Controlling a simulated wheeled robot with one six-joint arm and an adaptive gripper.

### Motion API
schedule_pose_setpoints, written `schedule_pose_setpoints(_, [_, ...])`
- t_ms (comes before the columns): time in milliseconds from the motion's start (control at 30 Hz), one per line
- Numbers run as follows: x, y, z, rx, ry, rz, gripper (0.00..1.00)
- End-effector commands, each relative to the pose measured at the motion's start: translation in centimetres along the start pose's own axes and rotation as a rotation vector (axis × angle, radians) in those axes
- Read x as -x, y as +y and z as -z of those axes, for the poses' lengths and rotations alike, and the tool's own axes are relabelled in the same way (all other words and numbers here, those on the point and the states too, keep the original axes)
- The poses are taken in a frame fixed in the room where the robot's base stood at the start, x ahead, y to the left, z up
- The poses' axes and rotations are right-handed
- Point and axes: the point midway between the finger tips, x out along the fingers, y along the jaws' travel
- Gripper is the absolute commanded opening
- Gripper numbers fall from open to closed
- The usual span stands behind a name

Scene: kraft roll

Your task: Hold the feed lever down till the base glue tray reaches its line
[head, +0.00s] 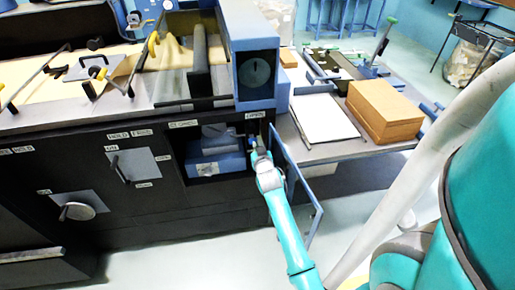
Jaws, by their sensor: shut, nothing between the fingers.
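A dark lever (120,170) sits on a grey plate on the machine's black front, under a label that seems to read "HOLD FEED". An open compartment to its right holds a blue box-like unit (217,162), which may be the glue tray; I see no fill line or glue level on it. My gripper (254,142) is at the right edge of this compartment, beside the open blue door (300,190). It is shut and empty, well to the right of the lever. Its fingertips are small and whether they touch the door or frame is unclear.
A blue housing with a dial (257,72) stands above the compartment. The open door juts out beside my arm. A side table holds a brown stack (384,108) and white sheets (322,118). Floor in front is clear.

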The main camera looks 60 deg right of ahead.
Motion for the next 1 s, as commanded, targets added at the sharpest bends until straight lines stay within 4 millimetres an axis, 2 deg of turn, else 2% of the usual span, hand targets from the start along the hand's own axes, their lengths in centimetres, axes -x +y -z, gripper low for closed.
schedule_pose_setpoints(400, [5.6,0.0,-2.6,0.001,0.001,0.000,0.00])
schedule_pose_setpoints(533, [6.9,0.0,-3.2,0.000,0.001,0.000,0.00])
schedule_pose_setpoints(700, [7.7,0.0,-3.4,0.000,0.004,0.000,0.00])
schedule_pose_setpoints(1000, [7.8,0.0,-3.5,0.000,0.004,0.000,0.00])
